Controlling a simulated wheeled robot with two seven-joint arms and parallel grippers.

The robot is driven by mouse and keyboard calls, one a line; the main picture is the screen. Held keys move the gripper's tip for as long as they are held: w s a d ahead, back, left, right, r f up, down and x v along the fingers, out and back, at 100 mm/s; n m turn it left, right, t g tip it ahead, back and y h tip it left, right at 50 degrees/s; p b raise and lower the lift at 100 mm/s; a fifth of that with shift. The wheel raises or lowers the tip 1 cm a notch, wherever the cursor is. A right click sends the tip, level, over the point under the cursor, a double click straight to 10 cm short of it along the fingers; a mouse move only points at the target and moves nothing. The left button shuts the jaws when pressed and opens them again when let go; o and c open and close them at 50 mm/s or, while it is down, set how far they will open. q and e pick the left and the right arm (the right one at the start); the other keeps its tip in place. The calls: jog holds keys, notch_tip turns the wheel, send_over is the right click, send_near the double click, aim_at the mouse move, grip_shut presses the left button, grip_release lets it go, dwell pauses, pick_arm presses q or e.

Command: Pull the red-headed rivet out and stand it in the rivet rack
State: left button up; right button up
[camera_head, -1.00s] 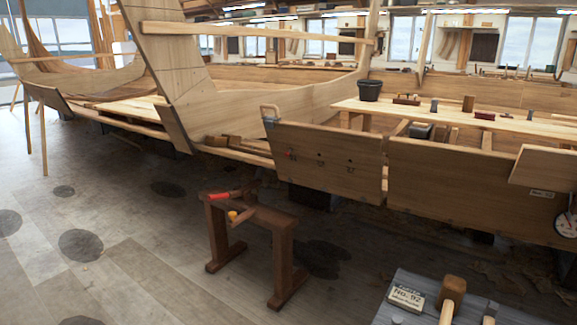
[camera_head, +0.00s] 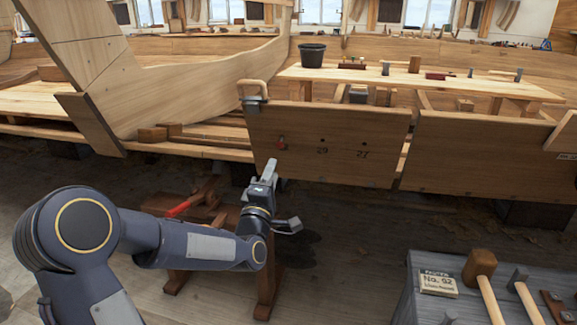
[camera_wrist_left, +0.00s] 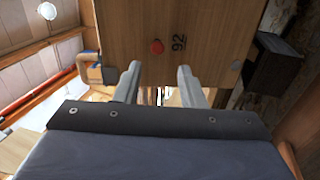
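The red-headed rivet (camera_head: 282,146) sits in the left part of the hull plank (camera_head: 330,165); in the left wrist view its round red head (camera_wrist_left: 157,46) shows beside a dark "92" mark. My left gripper (camera_head: 269,170) is just below and in front of the rivet in the head view. In the left wrist view my left gripper (camera_wrist_left: 158,75) is open and empty, its two fingers apart, with the rivet head beyond the gap. My right gripper is not in view. I cannot tell for certain which thing is the rivet rack; a small brown block (camera_head: 352,65) with bits on it stands on the bench.
A clamp (camera_head: 252,100) grips the plank's upper left corner. Behind the plank, a bench (camera_head: 420,82) holds a dark bucket (camera_head: 312,57) and small tools. A trestle (camera_head: 268,280) stands under my left arm. A grey chest (camera_head: 420,300) at lower right bears a "No. 92" card (camera_head: 438,284) and mallets.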

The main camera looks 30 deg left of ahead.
aim_at(279, 146)
pick_arm(q)
jog(key=shift+n, duration=0.3)
jog(key=p+x, duration=0.3)
jog(key=x, duration=0.4)
jog(key=shift+w+a+r, duration=0.1)
jog(key=shift+a+r, duration=0.05)
jog(key=shift+a, duration=0.05)
jog(key=shift+x, duration=1.15)
jog(key=shift+r, duration=0.1)
grip_shut()
